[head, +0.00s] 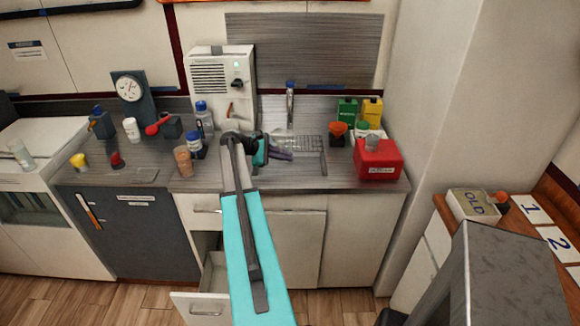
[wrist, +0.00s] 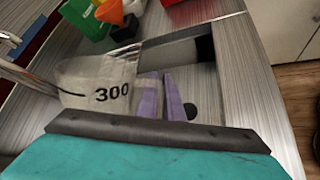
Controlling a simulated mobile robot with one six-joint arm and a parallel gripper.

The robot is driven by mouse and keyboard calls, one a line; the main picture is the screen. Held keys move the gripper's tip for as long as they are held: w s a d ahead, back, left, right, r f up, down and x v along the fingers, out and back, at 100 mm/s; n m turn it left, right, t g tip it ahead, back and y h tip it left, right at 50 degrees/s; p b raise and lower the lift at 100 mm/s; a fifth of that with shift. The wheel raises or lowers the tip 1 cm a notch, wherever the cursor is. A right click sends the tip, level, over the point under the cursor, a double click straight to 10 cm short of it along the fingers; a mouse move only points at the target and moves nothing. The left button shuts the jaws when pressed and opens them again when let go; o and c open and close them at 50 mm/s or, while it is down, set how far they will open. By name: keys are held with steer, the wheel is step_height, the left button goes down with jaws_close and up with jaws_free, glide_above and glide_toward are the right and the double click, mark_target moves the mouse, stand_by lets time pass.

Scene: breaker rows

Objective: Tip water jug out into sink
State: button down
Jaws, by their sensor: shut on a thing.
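The water jug (wrist: 95,85) is a clear vessel marked 300, seen in the wrist view beside my gripper's purple fingers. My gripper (wrist: 163,98) is shut on it; the exact contact is hard to see. In the head view my gripper (head: 282,153) reaches over the sink (head: 312,168), and the jug is hard to make out there. The sink basin (wrist: 205,88) with a dark drain hole lies beneath the fingers in the wrist view. The jug's tilt and any water in it cannot be told.
The faucet (head: 290,105) rises behind the sink. A red box (head: 378,160), a green bottle (head: 347,111) and a yellow bottle (head: 372,110) stand right of it. A blue-lidded jar (head: 196,146) and a brown cup (head: 183,161) stand left. A drawer (head: 203,305) hangs open below.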

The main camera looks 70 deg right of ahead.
steer(key=shift+w+d+f+m+t+h+b, duration=0.1)
steer(key=shift+w+f+m+t+b, duration=0.3)
steer(key=shift+f+t+b, duration=0.45)
steer(key=shift+w+d+f+m+t+h+b, duration=0.1)
steer(key=shift+w+f+m+t+b, duration=0.35)
steer(key=shift+b, duration=0.65)
steer(key=shift+w+d+f+m+t+h+b, duration=0.1)
steer(key=shift+w+f+m+t+b, duration=0.25)
steer(key=shift+f+t+b, duration=0.5)
stand_by(0.4)
steer(key=shift+r+m+t+b, duration=0.35)
steer(key=shift+t+b, duration=0.1)
steer(key=shift+b, duration=0.1)
stand_by(1.4)
steer(key=shift+w+d+r+m+t+h+b, duration=0.1)
steer(key=shift+w+r+m+t+h+b, duration=0.25)
steer(key=shift+t, duration=0.25)
stand_by(1.0)
steer(key=shift+w+f+b, duration=0.1)
steer(key=shift+f+b, duration=0.15)
steer(key=shift+b, duration=0.1)
steer(key=shift+s+f+n+g+p, duration=0.15)
steer(key=shift+n+g+p, duration=0.25)
steer(key=shift+g+p, duration=0.25)
steer(key=shift+s+f+n+g+p, duration=0.15)
steer(key=shift+n+g+p, duration=0.25)
steer(key=shift+g+p, duration=0.25)
